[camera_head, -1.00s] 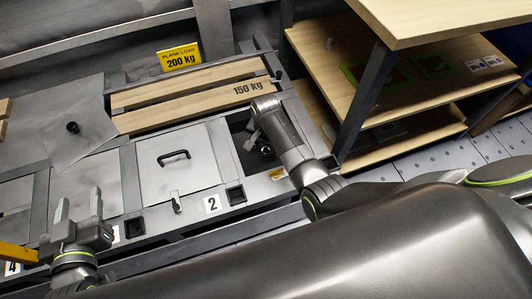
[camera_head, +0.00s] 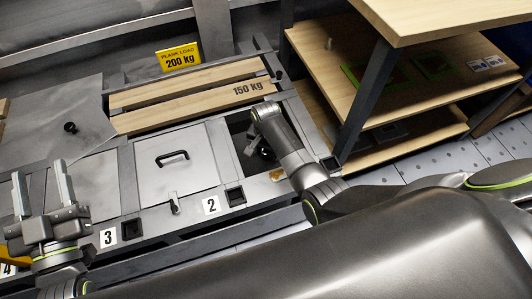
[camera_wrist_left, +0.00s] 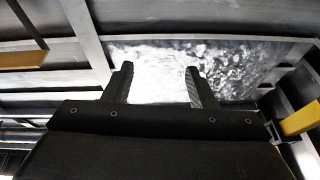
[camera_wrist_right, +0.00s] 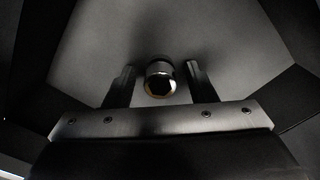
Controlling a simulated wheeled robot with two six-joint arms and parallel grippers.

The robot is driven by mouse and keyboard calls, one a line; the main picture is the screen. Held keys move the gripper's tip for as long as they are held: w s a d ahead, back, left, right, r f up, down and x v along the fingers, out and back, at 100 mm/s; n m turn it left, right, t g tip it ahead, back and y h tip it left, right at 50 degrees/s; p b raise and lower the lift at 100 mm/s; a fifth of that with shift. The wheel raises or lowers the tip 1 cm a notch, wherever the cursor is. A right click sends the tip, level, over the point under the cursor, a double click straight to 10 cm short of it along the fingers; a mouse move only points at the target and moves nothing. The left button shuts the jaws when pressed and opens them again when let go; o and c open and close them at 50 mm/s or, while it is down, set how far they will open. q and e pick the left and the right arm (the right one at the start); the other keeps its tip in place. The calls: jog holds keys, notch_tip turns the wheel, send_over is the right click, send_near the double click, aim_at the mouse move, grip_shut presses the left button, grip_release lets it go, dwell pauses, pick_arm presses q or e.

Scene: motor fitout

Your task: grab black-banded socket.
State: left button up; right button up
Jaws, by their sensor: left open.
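A socket (camera_wrist_right: 160,78) with a dark body and a lighter rim around its opening shows in the right wrist view. The light is too dim to tell whether it has a black band. It lies between the two fingers of my right gripper (camera_wrist_right: 160,72), which are open with a gap on each side of it. In the head view my right arm reaches down into an open dark compartment (camera_head: 243,126), and the socket cannot be made out there. My left gripper (camera_head: 42,188) is open and empty at the far left; its spread fingers also show in the left wrist view (camera_wrist_left: 158,70).
A closed lid with a black handle (camera_head: 172,156) lies left of the open compartment. Wooden planks (camera_head: 190,100) lie behind it. A metal plate with a black knob (camera_head: 70,127) is at left. A wooden shelf unit (camera_head: 340,75) stands close on the right.

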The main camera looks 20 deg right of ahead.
jog(key=c, duration=1)
jog(key=shift+r, duration=0.1)
